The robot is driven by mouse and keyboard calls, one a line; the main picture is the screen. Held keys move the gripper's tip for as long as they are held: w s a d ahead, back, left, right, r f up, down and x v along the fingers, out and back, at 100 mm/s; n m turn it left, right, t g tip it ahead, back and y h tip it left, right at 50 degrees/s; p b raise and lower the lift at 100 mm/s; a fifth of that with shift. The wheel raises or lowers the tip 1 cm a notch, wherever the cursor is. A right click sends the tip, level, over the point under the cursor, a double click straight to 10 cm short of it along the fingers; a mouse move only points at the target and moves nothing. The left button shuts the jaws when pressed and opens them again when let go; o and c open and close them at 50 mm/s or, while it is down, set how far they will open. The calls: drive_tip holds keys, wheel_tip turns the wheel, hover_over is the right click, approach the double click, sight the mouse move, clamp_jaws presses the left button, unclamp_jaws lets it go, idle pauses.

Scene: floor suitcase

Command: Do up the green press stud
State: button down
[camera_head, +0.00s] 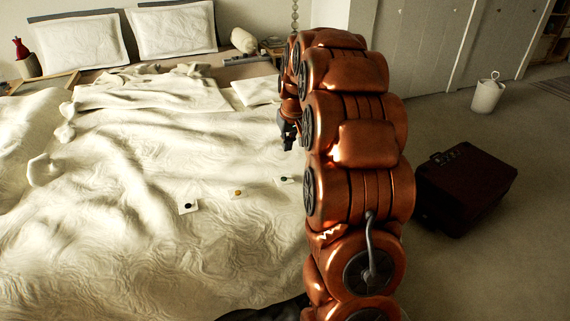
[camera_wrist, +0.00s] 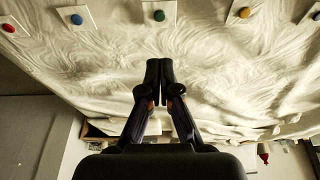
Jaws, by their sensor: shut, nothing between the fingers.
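The green press stud (camera_wrist: 158,15) is a round green cap on a small white square patch near the top middle of the wrist view. In the head view a patch with a dark stud (camera_head: 284,179), in matching order the green one, lies on the bed beside my arm. I cannot tell from these frames whether its halves are pressed together. My gripper (camera_wrist: 160,72) is shut and empty, its fingertips together and apart from the stud. In the head view my gripper (camera_head: 288,143) hangs over the bed, farther back than that patch and partly hidden by my arm.
Other studs on white patches line up alongside: red (camera_wrist: 8,27), blue (camera_wrist: 76,19), orange (camera_wrist: 245,12) and a dark one (camera_head: 188,206). The bed (camera_head: 110,250) has a rumpled white cover. A dark suitcase (camera_head: 465,185) and a white bin (camera_head: 487,97) stand on the floor at right.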

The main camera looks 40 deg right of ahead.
approach(284, 180)
drive_tip(key=w+f, duration=0.2)
drive_tip(key=f, duration=0.1)
drive_tip(key=d+f, duration=0.1)
drive_tip(key=shift+w+f, duration=0.35)
drive_tip(key=shift+w, duration=0.05)
drive_tip(key=shift+f, duration=0.9)
drive_tip(key=shift+f, duration=0.65)
drive_tip(key=shift+s+a+f+b, duration=0.15)
drive_tip(key=shift+f+b, duration=0.15)
drive_tip(key=shift+f, duration=0.3)
wheel_tip(284, 180, up, 6)
drive_tip(key=shift+f+p, duration=0.1)
drive_tip(key=shift+p, duration=0.4)
drive_tip(key=v, duration=0.9)
